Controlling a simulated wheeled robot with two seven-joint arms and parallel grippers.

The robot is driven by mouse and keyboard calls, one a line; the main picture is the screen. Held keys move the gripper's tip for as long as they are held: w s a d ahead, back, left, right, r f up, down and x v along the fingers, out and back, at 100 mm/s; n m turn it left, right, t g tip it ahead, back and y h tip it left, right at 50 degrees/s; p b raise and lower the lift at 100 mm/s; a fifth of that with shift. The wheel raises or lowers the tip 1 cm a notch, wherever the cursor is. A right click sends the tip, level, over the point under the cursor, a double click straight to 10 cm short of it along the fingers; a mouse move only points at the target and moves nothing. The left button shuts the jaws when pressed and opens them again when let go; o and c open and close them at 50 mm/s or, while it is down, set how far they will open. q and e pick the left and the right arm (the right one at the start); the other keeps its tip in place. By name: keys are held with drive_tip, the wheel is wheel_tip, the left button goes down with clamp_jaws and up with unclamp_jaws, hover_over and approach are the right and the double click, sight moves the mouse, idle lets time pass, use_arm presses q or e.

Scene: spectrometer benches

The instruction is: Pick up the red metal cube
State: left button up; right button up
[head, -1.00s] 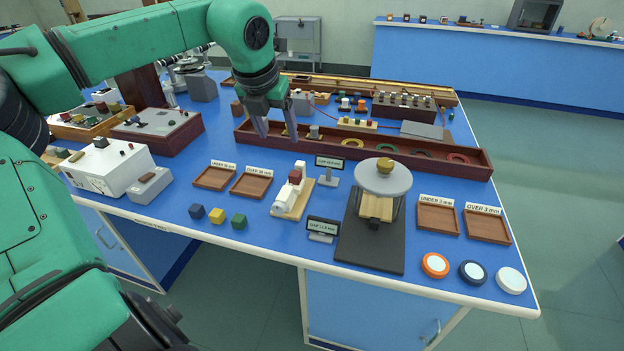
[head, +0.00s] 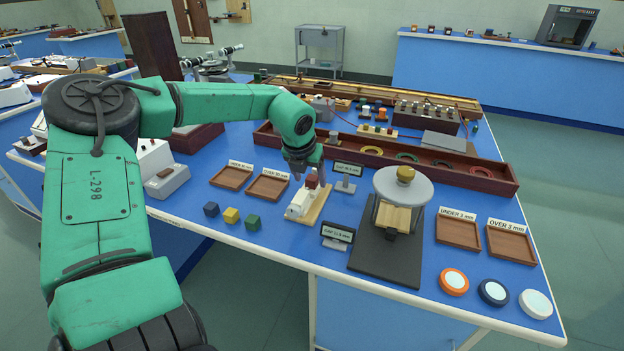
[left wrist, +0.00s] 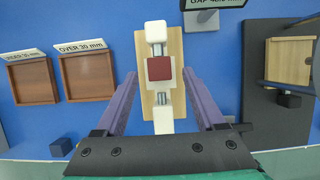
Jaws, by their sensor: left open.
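The red metal cube (left wrist: 159,68) sits between the white jaws of a small gauge on a wooden base (left wrist: 175,45). In the head view the cube (head: 312,181) is partly hidden by my left gripper (head: 309,174). The left wrist view shows my left gripper (left wrist: 160,75) open, one purple finger on each side of the cube, with gaps between. The fingers point down over the gauge and hold nothing. Their exact height against the cube is hard to tell. My right gripper is out of view.
Blue, yellow and dark green cubes (head: 231,215) lie left of the gauge near two wooden trays (head: 268,186). Small display signs (head: 337,236) stand close by. A round-topped instrument (head: 403,186) on a dark mat stands to the right. A long wooden trough (head: 480,178) lies behind.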

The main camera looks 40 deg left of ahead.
use_arm(q)
drive_tip(key=shift+w+f, duration=0.2)
drive_tip(key=shift+f, duration=0.25)
drive_tip(key=shift+r, duration=0.1)
clamp_jaws()
